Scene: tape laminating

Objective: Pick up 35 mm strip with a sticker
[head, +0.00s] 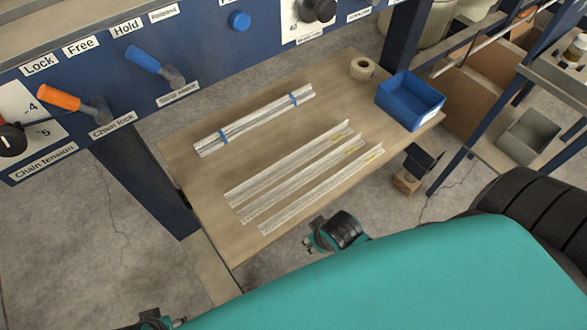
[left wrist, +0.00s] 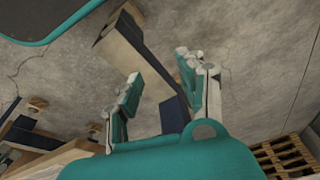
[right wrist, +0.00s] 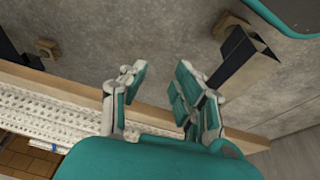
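Three long, thin, pale strips (head: 305,175) lie side by side, slanting across the wooden table (head: 195,175) in the head view. Yellow stickers (head: 350,146) show near their right ends. My right gripper (head: 318,236) is beside the table's front edge, near the closest strip and apart from it. In the right wrist view its fingers (right wrist: 162,82) are spread with nothing between them. White perforated strips (right wrist: 50,118) show at the left there. My left gripper (head: 152,318) is only partly visible at the bottom of the head view. In the left wrist view its fingers (left wrist: 160,80) are spread and empty.
A bundle of strips with blue ties (head: 255,118) lies at the table's back. A tape roll (head: 362,68) and a blue bin (head: 410,100) stand at the back right. A blue machine panel (head: 215,50) with levers borders the back. Shelving is at the right.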

